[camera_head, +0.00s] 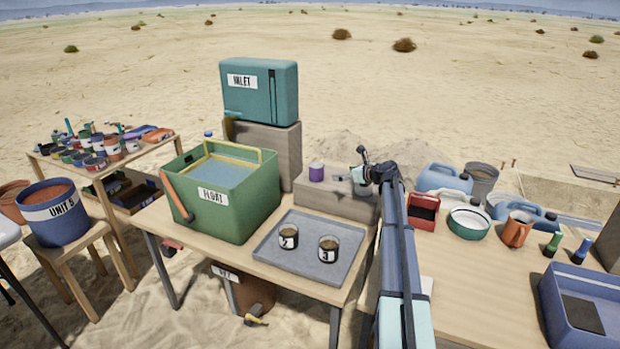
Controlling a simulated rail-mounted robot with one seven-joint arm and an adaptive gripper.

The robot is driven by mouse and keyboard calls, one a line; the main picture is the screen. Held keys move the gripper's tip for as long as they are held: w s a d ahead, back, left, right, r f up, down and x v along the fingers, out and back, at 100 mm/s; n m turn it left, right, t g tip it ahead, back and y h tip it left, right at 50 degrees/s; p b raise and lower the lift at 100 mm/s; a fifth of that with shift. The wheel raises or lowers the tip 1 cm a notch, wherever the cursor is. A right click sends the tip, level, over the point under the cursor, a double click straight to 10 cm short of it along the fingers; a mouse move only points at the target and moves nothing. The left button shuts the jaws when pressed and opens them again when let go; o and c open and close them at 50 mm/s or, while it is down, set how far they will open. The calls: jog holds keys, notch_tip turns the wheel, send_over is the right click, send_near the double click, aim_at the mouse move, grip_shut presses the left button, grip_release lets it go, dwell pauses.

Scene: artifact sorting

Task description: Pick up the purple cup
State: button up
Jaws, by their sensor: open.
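The purple cup (317,172) has a pale band at its top. It stands upright on a stone-coloured block at the back of the middle table. My gripper (357,166) is open, above the right part of the same block, a short way to the right of the cup and apart from it. My arm runs up from the bottom edge of the picture and hides the right end of the block. The fingers are small in this view, so their exact spacing is hard to make out.
The green FLOAT bin (225,205) stands left of the cup, with the teal INLET box (260,92) behind it. A grey tray (268,243) in front holds two numbered cups. Blue jugs, a red caddy (423,212) and a bowl crowd the right table.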

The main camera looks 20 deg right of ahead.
aim_at(322, 173)
jog(key=p+x, duration=0.1)
jog(key=x, duration=1)
jog(key=shift+w+a+f, duration=0.1)
jog(key=shift+w, duration=0.15)
jog(key=shift+p+x, duration=0.55)
jog(key=shift+x, duration=2.05)
jog(key=c, duration=1.1)
